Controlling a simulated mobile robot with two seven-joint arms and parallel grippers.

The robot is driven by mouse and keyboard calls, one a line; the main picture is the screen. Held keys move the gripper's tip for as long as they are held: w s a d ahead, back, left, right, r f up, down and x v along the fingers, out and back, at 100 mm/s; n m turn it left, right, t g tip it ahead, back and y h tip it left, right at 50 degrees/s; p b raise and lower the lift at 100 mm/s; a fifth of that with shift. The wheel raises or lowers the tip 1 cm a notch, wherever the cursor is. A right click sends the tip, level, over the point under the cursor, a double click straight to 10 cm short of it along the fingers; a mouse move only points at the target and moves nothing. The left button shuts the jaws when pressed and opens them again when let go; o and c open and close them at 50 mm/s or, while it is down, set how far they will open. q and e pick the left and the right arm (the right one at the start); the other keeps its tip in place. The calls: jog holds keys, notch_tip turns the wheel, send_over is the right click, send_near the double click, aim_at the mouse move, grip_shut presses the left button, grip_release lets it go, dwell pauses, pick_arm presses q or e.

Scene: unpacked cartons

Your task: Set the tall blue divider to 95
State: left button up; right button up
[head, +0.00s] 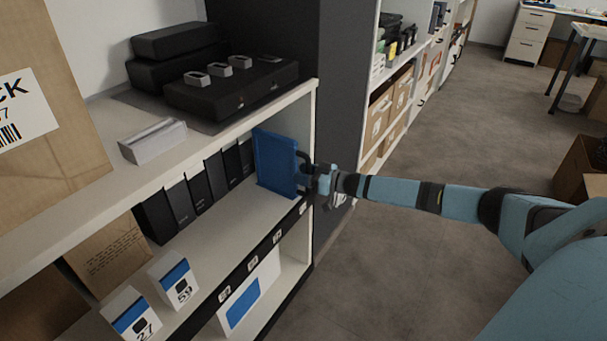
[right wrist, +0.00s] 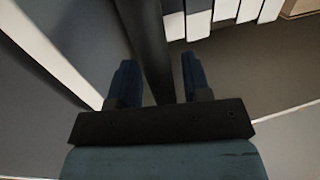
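The tall blue divider (head: 275,162) stands upright on the middle shelf, near the shelf unit's right end panel. A dark handle (head: 303,158) is on its front edge. My right gripper (head: 308,175) is at this handle, reaching in from the right. In the right wrist view its two fingers (right wrist: 158,64) are apart, with a dark bar (right wrist: 147,35), seemingly the handle, between them. A gap shows on the bar's left side; contact on the right is unclear. Small labels (head: 252,263) line the shelf edge, too small to read surely. My left gripper is not in view.
Several dark binders (head: 190,195) stand left of the divider. White-and-blue boxes marked 59 (head: 179,285) and 27 (head: 130,316) stand at the shelf's front left. Bare shelf (head: 225,215) lies between. Black boxes (head: 235,90) sit on top. Open floor (head: 440,130) is at right.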

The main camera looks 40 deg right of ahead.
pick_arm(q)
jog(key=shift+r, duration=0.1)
pick_arm(e)
jog(key=shift+r, duration=0.1)
pick_arm(q)
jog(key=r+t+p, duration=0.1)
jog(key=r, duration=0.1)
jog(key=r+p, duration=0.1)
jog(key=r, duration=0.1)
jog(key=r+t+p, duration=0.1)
jog(key=p, duration=0.1)
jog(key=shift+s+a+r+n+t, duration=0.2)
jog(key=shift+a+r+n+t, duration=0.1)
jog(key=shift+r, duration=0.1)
pick_arm(e)
jog(key=v, duration=1.3)
jog(key=shift+s+d, duration=0.25)
jog(key=shift+s, duration=0.05)
